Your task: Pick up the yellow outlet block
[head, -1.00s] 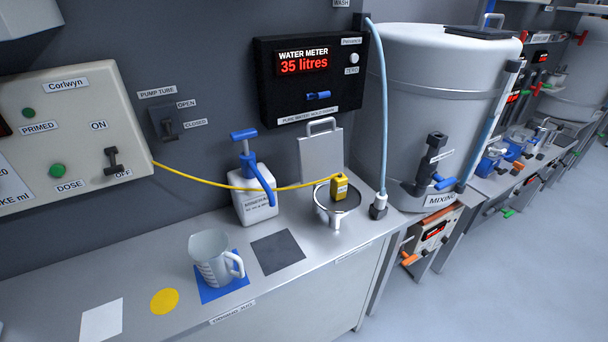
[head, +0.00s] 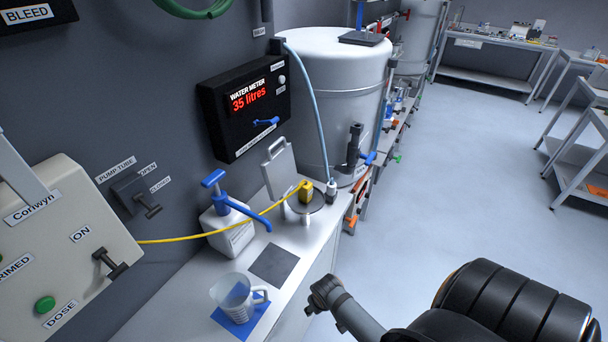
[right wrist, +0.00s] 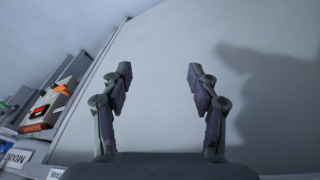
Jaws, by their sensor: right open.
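My left gripper is not in view.
A white pump bottle (head: 228,228) with a blue handle stands left of the block. A clear jug (head: 234,294) stands on a blue square. The mixing tank (head: 335,95) and water meter (head: 245,108) are beyond.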

